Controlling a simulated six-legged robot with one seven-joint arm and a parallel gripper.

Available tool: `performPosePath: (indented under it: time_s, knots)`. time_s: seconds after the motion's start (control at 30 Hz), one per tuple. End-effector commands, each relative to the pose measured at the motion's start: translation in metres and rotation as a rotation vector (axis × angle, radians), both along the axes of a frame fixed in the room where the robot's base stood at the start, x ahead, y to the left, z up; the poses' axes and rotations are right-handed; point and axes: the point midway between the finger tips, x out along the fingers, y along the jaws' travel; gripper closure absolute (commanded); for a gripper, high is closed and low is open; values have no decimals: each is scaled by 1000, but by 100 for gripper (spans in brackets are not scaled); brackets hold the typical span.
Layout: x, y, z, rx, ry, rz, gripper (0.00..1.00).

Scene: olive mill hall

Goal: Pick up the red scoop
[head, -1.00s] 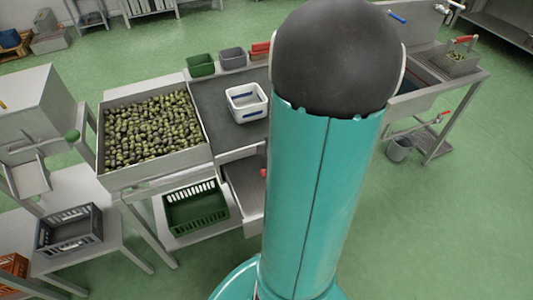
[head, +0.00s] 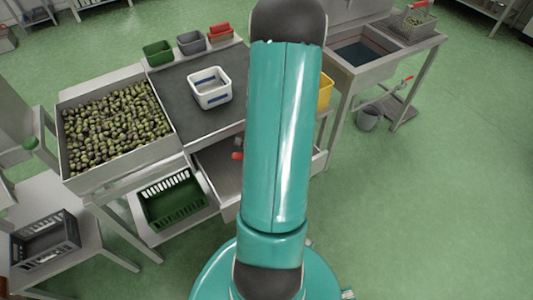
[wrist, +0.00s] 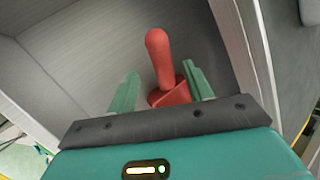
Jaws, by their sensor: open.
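The red scoop (wrist: 159,52) lies in a grey metal drawer (wrist: 95,45), its rounded handle pointing away from my gripper and its wider part near the jaws. In the head view a small red piece, probably the scoop (head: 237,156), shows in the open drawer (head: 217,166) beside my arm. My gripper (wrist: 160,70) is open, with one green finger on each side of the scoop in the wrist picture. I cannot tell whether the fingers are level with it or above it. My arm hides the gripper in the head view.
A drawer side wall (wrist: 245,50) stands close right of my gripper. Above the drawer is a dark worktop (head: 190,100) with a white bin (head: 210,97). An olive tray (head: 62,165) is left, a green crate (head: 172,219) below.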

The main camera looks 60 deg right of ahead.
Motion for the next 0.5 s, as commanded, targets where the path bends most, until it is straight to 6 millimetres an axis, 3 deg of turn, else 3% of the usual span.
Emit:
performPosePath:
  time_s: [0.5]
  knots:
    - [34, -7, -41, 0, 0, 4, 49]
